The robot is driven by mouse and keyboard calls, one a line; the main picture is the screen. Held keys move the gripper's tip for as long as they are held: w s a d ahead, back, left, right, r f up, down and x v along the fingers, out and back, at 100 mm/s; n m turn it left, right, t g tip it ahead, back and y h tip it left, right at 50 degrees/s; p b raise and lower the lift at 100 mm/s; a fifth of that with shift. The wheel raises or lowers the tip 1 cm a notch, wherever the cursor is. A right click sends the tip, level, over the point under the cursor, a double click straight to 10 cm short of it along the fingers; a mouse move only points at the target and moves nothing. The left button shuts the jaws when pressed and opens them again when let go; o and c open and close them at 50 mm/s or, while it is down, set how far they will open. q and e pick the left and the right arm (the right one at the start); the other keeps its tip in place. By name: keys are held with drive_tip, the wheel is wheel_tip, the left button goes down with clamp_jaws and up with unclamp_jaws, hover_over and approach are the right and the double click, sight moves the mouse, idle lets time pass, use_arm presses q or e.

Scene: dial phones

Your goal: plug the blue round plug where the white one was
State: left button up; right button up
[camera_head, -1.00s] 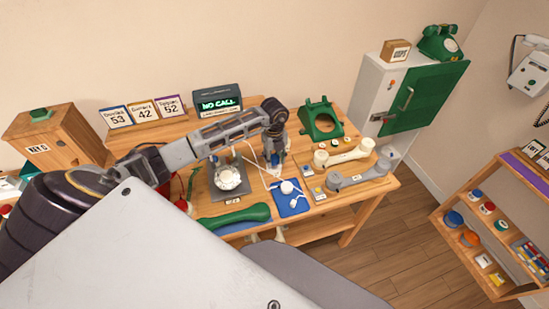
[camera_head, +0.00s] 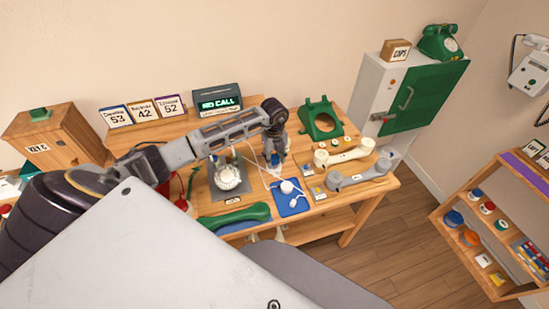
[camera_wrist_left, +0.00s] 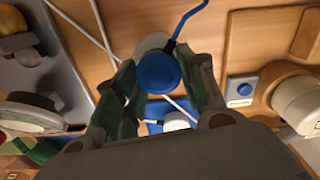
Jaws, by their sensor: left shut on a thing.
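My left gripper (camera_head: 274,160) is over the back middle of the workbench, pointing down. It is shut on the blue round plug (camera_wrist_left: 158,72), which shows between the fingers in the left wrist view, with a blue cord running up from it. A pale round piece (camera_wrist_left: 152,43) shows partly behind the plug; whether they touch I cannot tell. The white round plug (camera_head: 287,187) lies on a blue mat (camera_head: 293,208) in front of the gripper, with its white cord. My right gripper is not in view.
A dial on a grey plate (camera_head: 228,178) stands left of the gripper. A green handset (camera_head: 235,217) lies at the front edge. The green phone shell (camera_head: 320,119), a cream handset (camera_head: 345,153) and a grey handset (camera_head: 358,174) are to the right. White cords cross the bench near the gripper.

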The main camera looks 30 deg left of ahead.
use_arm(q)
drive_tip(key=shift+f+b, duration=0.3)
drive_tip(key=shift+f, duration=0.2)
idle(0.3)
drive_tip(key=o, duration=1)
drive_tip(key=shift+r, duration=6)
drive_tip(key=shift+s+f, duration=0.1)
